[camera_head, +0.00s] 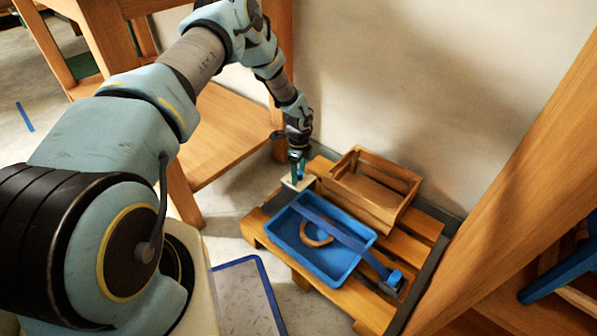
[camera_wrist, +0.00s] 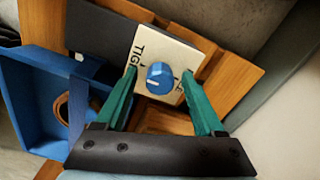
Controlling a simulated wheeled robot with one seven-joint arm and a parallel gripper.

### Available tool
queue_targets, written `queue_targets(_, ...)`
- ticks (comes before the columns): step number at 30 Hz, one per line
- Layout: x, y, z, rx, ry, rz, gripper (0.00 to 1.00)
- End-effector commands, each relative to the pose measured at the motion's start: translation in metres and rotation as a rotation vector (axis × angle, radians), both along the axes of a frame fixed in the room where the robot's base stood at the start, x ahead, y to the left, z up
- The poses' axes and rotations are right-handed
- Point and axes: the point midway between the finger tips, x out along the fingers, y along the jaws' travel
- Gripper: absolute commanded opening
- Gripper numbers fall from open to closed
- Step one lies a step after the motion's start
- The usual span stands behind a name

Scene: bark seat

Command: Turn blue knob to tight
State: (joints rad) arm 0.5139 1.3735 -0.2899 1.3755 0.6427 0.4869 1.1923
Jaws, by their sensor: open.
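The round blue knob (camera_wrist: 159,72) sits on a cream panel (camera_wrist: 172,48) in the wrist view. A short white mark on the knob points left in the picture. The letters "TIG" show at the panel's left side, the rest hidden behind a finger; marks at the right are also partly covered. My gripper (camera_wrist: 159,76) is open, with a teal finger on each side of the knob and visible gaps between. In the head view my gripper (camera_head: 299,165) hangs over the cream panel (camera_head: 291,186) at the pallet's left end. The knob is hidden there.
A wooden pallet (camera_head: 424,226) carries a blue tray (camera_head: 332,276) holding a brown curved piece (camera_head: 315,237), with a blue strap across it. A wooden crate (camera_head: 367,208) stands behind, by the wall. A wooden table (camera_head: 215,130) stands left.

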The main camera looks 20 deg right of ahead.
Motion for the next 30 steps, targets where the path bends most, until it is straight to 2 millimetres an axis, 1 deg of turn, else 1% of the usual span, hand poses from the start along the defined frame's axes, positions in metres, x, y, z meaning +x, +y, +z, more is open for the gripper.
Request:
queue_targets(5, 0.000, 0.000, 0.004, -0.001, -0.001, 0.000, 0.70)
queue_targets(8, 0.001, -0.001, 0.015, -0.001, -0.001, 0.000, 0.70)
queue_targets(15, 0.000, 0.000, 0.063, -0.001, -0.001, 0.000, 0.70)
queue_targets(21, 0.001, 0.000, 0.095, -0.001, -0.001, 0.000, 0.70)
queue_targets(25, 0.000, 0.000, 0.105, 0.000, 0.000, 0.000, 0.70)
queue_targets(30, 0.000, 0.000, 0.108, 0.001, 0.001, 0.000, 0.70)
